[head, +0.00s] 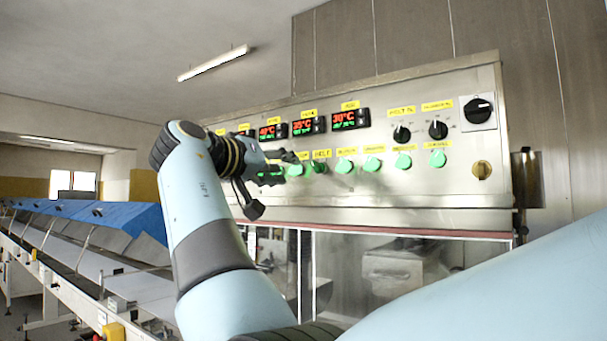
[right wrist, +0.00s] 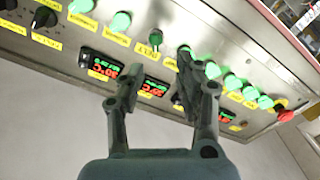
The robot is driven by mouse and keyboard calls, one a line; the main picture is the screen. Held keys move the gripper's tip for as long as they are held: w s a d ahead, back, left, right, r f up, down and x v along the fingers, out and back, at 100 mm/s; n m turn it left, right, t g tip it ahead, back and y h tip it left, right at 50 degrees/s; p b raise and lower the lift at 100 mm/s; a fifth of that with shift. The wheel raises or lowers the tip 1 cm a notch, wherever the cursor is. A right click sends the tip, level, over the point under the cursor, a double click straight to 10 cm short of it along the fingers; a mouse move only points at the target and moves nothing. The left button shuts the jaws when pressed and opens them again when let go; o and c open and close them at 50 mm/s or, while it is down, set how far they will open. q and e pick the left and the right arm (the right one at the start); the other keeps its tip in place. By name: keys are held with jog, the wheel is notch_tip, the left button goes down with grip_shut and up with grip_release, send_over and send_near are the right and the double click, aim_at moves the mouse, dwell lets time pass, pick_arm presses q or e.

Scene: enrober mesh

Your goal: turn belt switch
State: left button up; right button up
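The belt switch (head: 319,168), a green-lit knob with a dark handle, sits under a yellow BELT label (head: 321,154) on the steel control panel (head: 440,185). My right gripper (head: 290,168) is close to the panel, just left of the belt switch in the head view. In the right wrist view, the open fingers of my right gripper (right wrist: 158,66) spread wide, with nothing between them. A switch that looks like the belt switch (right wrist: 155,38) shows just beyond and between the fingertips. Contact with it cannot be made out. My left gripper is not in view.
Other green-lit switches (head: 372,164) flank the belt switch closely. Red-green temperature displays (head: 350,119) sit above. Black knobs (head: 438,130) and a rotary switch (head: 478,110) are to the right. A conveyor line with blue covers (head: 130,218) runs along the left.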

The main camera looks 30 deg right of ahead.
aim_at(313, 164)
jog(key=p+x, duration=0.1)
jog(key=x, duration=0.2)
jog(key=r+p+x, duration=0.1)
jog(key=p+x, duration=0.1)
jog(key=x, duration=0.1)
jog(key=r+p+x, duration=0.1)
jog(key=x, duration=0.2)
jog(key=shift+w+d+f+p, duration=0.1)
jog(key=shift+d+p, duration=0.2)
jog(key=shift+p, duration=0.1)
jog(key=shift+w+d+f, duration=0.15)
jog(key=shift+w+d, duration=0.15)
jog(key=shift+d, duration=0.25)
grip_shut()
